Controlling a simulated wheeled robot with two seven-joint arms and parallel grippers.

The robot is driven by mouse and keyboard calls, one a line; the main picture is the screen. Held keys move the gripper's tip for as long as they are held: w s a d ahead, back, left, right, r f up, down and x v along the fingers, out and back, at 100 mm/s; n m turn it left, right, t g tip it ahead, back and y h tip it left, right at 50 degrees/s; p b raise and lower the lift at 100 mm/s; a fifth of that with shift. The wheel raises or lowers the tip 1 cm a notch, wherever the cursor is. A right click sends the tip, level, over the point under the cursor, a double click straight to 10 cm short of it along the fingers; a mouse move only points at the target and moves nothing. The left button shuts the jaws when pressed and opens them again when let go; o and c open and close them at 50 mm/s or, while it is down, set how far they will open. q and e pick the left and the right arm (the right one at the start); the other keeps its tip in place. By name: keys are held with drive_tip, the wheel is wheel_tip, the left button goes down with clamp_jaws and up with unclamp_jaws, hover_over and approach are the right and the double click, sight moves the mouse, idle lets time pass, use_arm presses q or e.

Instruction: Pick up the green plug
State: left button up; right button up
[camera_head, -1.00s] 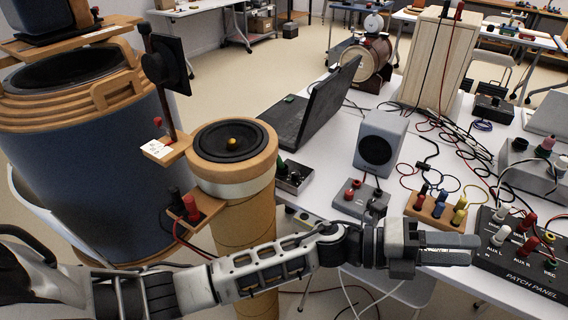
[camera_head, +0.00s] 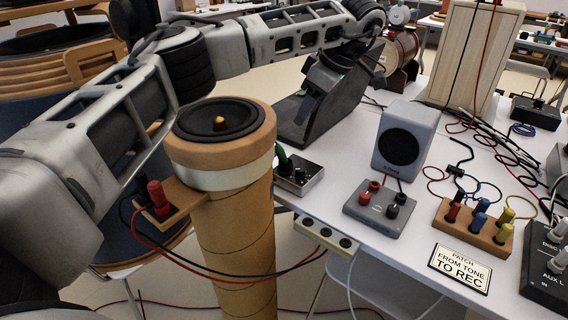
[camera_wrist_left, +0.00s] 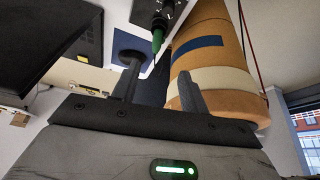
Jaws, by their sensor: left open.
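The green plug (camera_head: 283,158) stands at the left edge of a small metal box (camera_head: 300,180) beside the tan column. In the left wrist view the green plug (camera_wrist_left: 157,40) shows beyond my fingers, roughly in line with the gap between them. My left gripper (camera_head: 308,105) hangs down from the arm in front of the laptop, above and behind the plug; dark on dark, its fingertips are hard to make out. In the left wrist view its fingers (camera_wrist_left: 158,78) are apart with nothing between them. My right gripper is not in view.
The tan column with a round speaker (camera_head: 220,118) stands close left of the plug. A grey speaker (camera_head: 405,140), a grey socket box (camera_head: 380,207), a wooden plug block (camera_head: 474,222) and a sign (camera_head: 460,268) stand to the right. Loose cables lie on the table.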

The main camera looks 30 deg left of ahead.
use_arm(q)
hover_over(283, 151)
drive_tip(key=d, duration=0.3)
wheel_tip(283, 151, down, 8)
drive_tip(key=shift+w+a+x, duration=0.15)
drive_tip(key=shift+a+x, duration=0.05)
drive_tip(key=shift+x, duration=1.05)
drive_tip(key=shift+w+a+x, duration=0.1)
drive_tip(key=shift+a+x, duration=0.05)
drive_tip(key=shift+x, duration=1.05)
drive_tip(key=shift+r, duration=0.15)
clamp_jaws()
